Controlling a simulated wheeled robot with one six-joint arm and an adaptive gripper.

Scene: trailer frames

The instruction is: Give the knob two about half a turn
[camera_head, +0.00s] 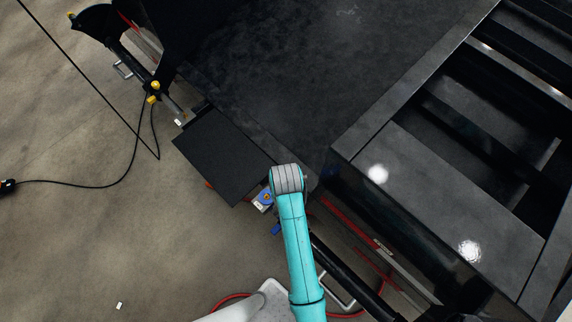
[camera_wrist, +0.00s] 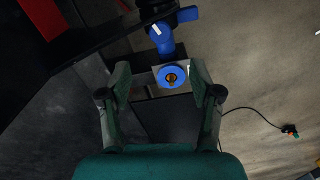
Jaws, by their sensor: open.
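In the wrist view a round blue knob (camera_wrist: 171,76) with an orange-brown centre sits on a small grey box. Just above it in the picture is a second blue knob (camera_wrist: 160,32) with a white mark. I cannot tell which one is knob two. My gripper (camera_wrist: 160,72) is open, its fingers apart on the left and right of the round knob, with nothing held. In the head view the round knob (camera_head: 267,198) shows beside my teal arm, and the other blue piece (camera_head: 276,229) is lower down. My gripper is hidden there by my arm.
A flat black plate (camera_head: 222,155) lies left of the knobs. The dark trailer frame (camera_head: 440,190) and its deck fill the right and top. A cable with a small end piece (camera_wrist: 290,131) lies on the open floor (camera_head: 70,230).

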